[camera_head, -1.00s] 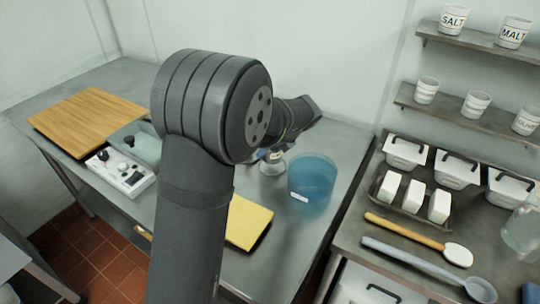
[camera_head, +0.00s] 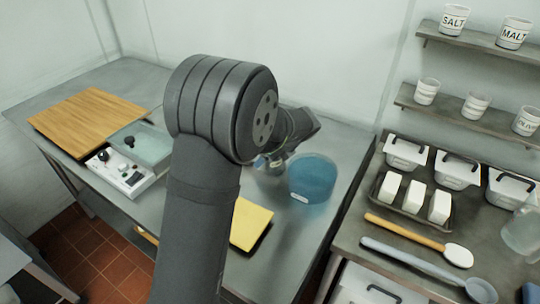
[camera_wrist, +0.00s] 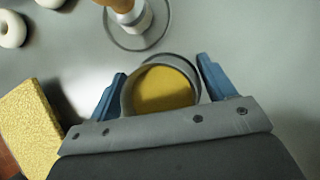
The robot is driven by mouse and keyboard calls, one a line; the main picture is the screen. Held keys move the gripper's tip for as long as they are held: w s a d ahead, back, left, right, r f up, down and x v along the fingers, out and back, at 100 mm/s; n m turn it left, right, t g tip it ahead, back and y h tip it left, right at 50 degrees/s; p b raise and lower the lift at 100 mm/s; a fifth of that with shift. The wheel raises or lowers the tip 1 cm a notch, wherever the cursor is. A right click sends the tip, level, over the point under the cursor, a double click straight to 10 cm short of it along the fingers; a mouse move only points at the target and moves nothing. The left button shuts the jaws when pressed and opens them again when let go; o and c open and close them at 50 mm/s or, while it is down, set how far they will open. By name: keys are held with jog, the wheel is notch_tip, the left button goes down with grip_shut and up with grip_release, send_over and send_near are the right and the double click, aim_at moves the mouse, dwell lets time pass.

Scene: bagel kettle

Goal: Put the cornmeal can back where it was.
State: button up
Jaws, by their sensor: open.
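The cornmeal can (camera_wrist: 162,92) is seen from above in the wrist view, a round grey-rimmed can with yellow meal inside. My gripper (camera_wrist: 162,66) is open, with one blue finger on each side of the can. A gap shows between the can and the right finger; the left finger is very close to the can, and I cannot tell if it touches. In the head view my gripper (camera_head: 272,164) is low over the steel table, partly behind my arm, and I cannot make out the can there.
A wood-topped object on a round clear base (camera_wrist: 136,38) stands just beyond the can. Pale bagels (camera_wrist: 12,30) lie at upper left, and a yellow block (camera_wrist: 30,125) at left. A blue tub (camera_head: 312,180) stands right of my gripper. Labelled cups (camera_head: 453,20) stand on wall shelves.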

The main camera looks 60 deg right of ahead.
jog(key=v, duration=1.2)
jog(key=x, duration=1.2)
jog(key=shift+w+f, duration=0.15)
jog(key=shift+f, duration=0.1)
notch_tip(320, 180, up, 3)
jog(key=shift+r, duration=0.8)
